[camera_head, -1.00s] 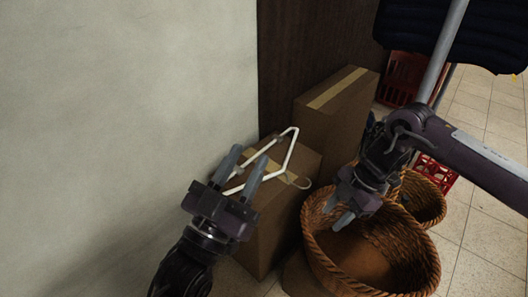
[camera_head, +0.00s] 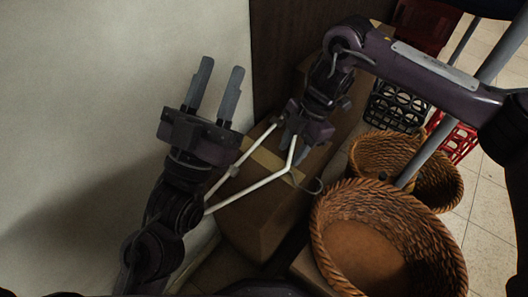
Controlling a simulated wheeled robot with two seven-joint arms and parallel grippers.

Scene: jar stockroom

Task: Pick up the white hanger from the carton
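The white hanger (camera_head: 250,187) lies over the top of the brown carton (camera_head: 262,225), with its hook at the right edge. My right gripper (camera_head: 292,148) points down at the hanger's far end and covers part of it. Its fingers are close to the white bar, but I cannot tell whether they are shut on it. My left gripper (camera_head: 221,66) is open and empty, fingers pointing up the picture, beside the wall. Its arm hides the hanger's near left end.
A large wicker basket (camera_head: 325,225) stands right of the carton, with a smaller wicker basket (camera_head: 445,200) behind it. A black crate (camera_head: 395,108) and red crates (camera_head: 455,143) stand further back. A pale wall (camera_head: 90,90) closes the left side.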

